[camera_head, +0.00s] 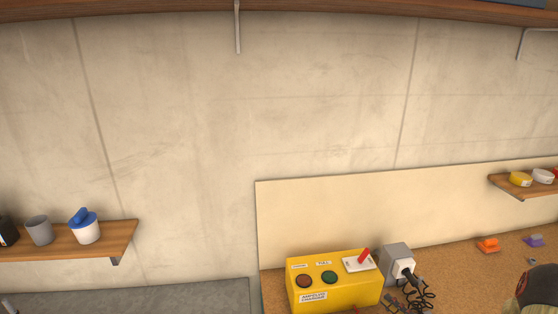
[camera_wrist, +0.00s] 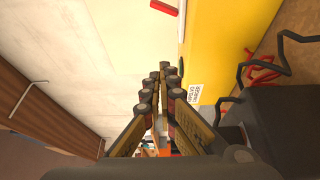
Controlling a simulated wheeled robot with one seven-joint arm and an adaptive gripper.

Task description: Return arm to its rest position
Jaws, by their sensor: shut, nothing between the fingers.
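My gripper (camera_wrist: 164,78) shows in the wrist view with its two dark fingers together, shut and empty. Right of the fingertips in that view is a yellow box (camera_wrist: 214,40) with a red lever (camera_wrist: 181,18) on a white plate. In the head view the yellow box (camera_head: 333,283) sits on the worktop, with a red and a green button and the red lever (camera_head: 364,256) on top. My gripper is not visible in the head view. A dark rounded shape at its lower right corner is only partly in frame.
A grey socket box (camera_head: 396,258) with a black plug and tangled cables stands beside the yellow box. Orange (camera_head: 488,245) and purple (camera_head: 534,240) items lie on the worktop (camera_head: 452,262). A left shelf (camera_head: 118,236) holds cups. A right shelf (camera_head: 513,190) holds small rolls.

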